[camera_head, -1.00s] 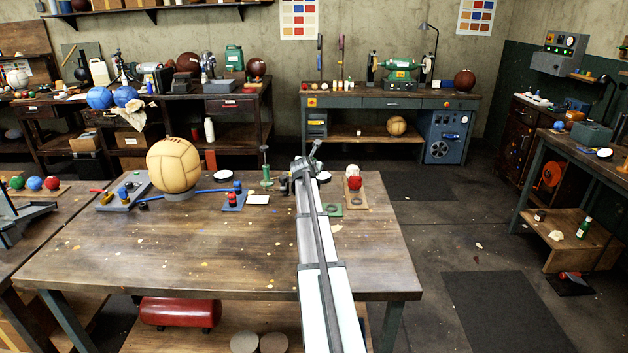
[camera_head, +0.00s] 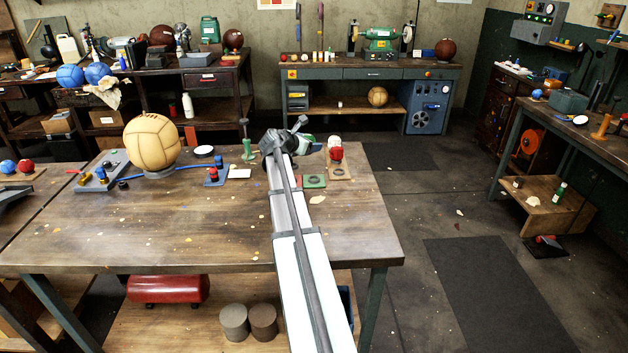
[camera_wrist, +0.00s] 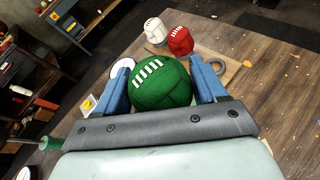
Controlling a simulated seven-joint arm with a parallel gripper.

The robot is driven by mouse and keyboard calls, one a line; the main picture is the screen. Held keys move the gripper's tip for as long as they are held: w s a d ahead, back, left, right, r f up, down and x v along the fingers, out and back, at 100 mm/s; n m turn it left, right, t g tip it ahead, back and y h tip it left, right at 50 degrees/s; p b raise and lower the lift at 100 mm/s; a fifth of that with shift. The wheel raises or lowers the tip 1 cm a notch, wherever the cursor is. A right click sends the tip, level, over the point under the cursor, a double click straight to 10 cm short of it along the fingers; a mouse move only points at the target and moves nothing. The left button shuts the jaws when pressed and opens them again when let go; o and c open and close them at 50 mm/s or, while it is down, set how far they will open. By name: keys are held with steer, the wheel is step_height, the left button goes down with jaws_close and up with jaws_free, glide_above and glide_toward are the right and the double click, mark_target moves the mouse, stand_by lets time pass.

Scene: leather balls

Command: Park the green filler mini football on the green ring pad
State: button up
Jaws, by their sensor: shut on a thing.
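The green mini football (camera_wrist: 160,88) with white laces sits between the two blue fingers of my gripper (camera_wrist: 160,66), which is shut on it. The green ring pad (camera_head: 314,181) lies on the table just right of my arm, nearer to the camera than the ball. The pad cannot be made out in the wrist view.
A wooden board (camera_head: 340,174) with a dark ring, a red ball (camera_head: 336,153) and a white ball (camera_head: 334,141) is right of the pad. A large tan ball (camera_head: 152,145) stands on the table's left. The front of the tabletop (camera_head: 190,235) is mostly clear.

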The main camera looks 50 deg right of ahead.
mark_target(315, 180)
steer(key=shift+s+d+r+m+g, duration=0.1)
steer(key=shift+s+r+m+g, duration=0.05)
steer(key=shift+s+m+g, duration=0.95)
steer(key=shift+m+g, duration=0.4)
steer(key=shift+g, duration=0.2)
steer(key=shift+s+f, duration=0.2)
steer(key=shift+f, duration=1.5)
steer(key=shift+s+f, duration=0.2)
steer(key=shift+f, duration=1.55)
steer(key=shift+s+f, duration=0.2)
steer(key=shift+f, duration=1.5)
steer(key=shift+f, duration=0.1)
steer(key=o, duration=1.2)
